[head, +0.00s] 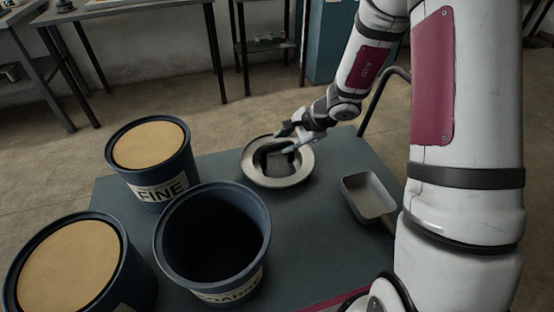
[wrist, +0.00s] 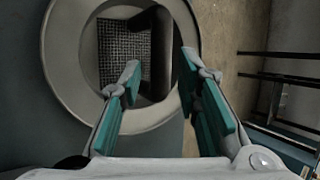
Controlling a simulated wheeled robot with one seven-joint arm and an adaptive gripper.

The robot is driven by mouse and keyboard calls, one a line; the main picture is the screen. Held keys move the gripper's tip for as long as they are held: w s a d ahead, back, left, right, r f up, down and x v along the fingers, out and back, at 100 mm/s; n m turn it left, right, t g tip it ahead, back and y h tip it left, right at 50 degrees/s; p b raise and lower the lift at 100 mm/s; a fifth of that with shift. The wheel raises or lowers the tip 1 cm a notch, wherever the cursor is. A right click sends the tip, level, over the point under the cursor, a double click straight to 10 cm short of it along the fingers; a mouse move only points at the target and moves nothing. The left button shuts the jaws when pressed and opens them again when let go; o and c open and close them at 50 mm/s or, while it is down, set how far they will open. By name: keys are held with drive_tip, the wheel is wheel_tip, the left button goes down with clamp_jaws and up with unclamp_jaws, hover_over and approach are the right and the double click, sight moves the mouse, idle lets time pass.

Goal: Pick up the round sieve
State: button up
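The round sieve (head: 254,172) lies on the dark grey table top, with a wide pale metal rim and a dark mesh in the middle. In the wrist view the sieve (wrist: 65,85) fills the upper left, its mesh showing inside the rim. My gripper (head: 287,141) is over the sieve's far right side. In the wrist view my gripper (wrist: 160,60) is open and empty, its teal-padded fingers apart.
An open, empty-looking bin labelled COARSE (head: 170,225) stands front left of the sieve. A bin labelled FINE (head: 165,185) and another tan-topped bin (head: 130,280) are further left. A grey metal pan (head: 368,196) sits to the right. Bare table (head: 325,245) lies in front.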

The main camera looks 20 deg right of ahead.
sight(280, 145)
drive_tip(key=b+x, duration=0.1)
drive_tip(key=x, duration=0.4)
drive_tip(key=shift+a, duration=0.25)
clamp_jaws()
